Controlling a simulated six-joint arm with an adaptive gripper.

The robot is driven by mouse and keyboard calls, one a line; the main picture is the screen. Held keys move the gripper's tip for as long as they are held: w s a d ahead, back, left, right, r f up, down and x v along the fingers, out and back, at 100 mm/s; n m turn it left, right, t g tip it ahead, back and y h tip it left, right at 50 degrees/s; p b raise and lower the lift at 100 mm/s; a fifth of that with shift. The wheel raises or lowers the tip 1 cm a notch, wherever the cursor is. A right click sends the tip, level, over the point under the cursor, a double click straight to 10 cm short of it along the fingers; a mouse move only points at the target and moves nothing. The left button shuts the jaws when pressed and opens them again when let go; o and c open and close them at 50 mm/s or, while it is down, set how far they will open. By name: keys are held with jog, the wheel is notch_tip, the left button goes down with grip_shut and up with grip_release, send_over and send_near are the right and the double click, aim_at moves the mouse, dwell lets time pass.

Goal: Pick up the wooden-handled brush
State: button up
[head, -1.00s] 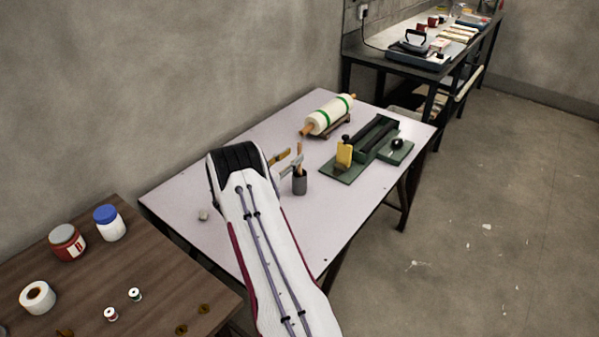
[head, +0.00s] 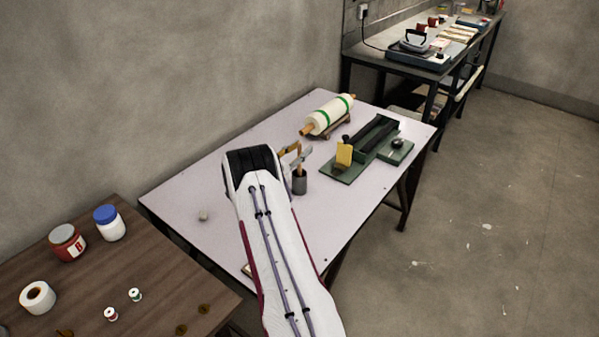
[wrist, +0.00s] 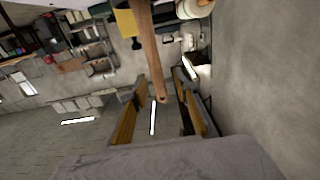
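The brush's wooden handle (wrist: 150,50) comes down from the top of the wrist view, and its rounded end lies between my two fingers. My gripper (wrist: 160,80) is open, with a finger on each side of the handle and visible gaps beside it. In the head view my gripper (head: 297,154) is at the top of a dark grey cup (head: 300,185) on the pale table. The brush stands in this cup; the fingers partly cover its handle there, and its lower end is hidden.
A green-based device with a yellow block (head: 344,154) stands right of the cup. A white roller with green bands (head: 328,115) lies behind on a stand. The pale table (head: 200,190) is mostly clear at left. A brown table (head: 150,265) with jars stands at front left.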

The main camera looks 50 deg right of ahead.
jog(key=shift+c, duration=0.4)
grip_shut()
jog(key=shift+r, duration=0.15)
jog(key=shift+r, duration=4.9)
